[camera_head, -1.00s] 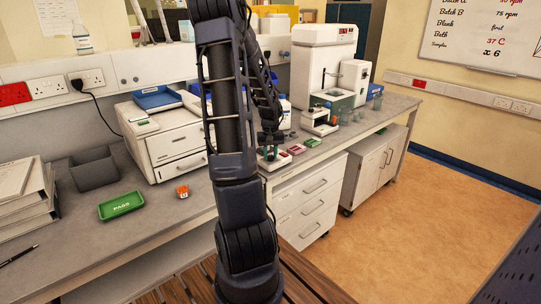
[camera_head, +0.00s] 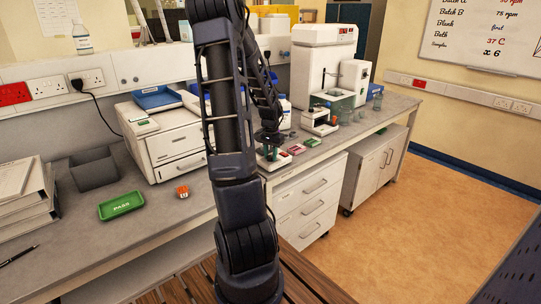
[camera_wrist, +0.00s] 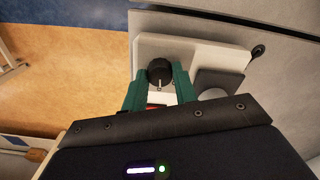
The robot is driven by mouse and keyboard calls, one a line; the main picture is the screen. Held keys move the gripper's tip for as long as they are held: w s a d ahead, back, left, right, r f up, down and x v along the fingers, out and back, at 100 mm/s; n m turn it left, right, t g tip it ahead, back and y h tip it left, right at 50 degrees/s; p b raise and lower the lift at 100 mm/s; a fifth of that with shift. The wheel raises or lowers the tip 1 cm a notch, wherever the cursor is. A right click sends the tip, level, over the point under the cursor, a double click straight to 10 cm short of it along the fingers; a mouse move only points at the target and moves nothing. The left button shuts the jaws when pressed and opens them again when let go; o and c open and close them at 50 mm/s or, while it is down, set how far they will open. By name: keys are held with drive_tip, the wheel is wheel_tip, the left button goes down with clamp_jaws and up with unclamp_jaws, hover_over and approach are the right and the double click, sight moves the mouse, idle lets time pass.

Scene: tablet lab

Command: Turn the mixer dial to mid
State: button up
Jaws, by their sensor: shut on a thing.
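The mixer (camera_wrist: 188,48) is a pale, boxy device at the bench's front edge. In the head view (camera_head: 262,164) it is partly covered by my arm. Its dial (camera_wrist: 159,72) is a round black knob with a white pointer line, which points down the wrist picture, towards my gripper's body. The head view shows my gripper (camera_head: 270,149) small, over the mixer. Scale marks cannot be read.
Small pink and green boxes (camera_head: 297,149) lie right of the mixer. A white printer-like machine (camera_head: 170,140) and a green PASS tray (camera_head: 121,205) are on the left. A cable plug (camera_wrist: 257,51) is beside the mixer.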

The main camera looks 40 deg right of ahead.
sight(270, 156)
drive_tip(key=shift+m, duration=0.3)
drive_tip(key=o, duration=1)
wheel_tip(270, 156, up, 11)
drive_tip(key=shift+f, duration=0.1)
idle(0.6)
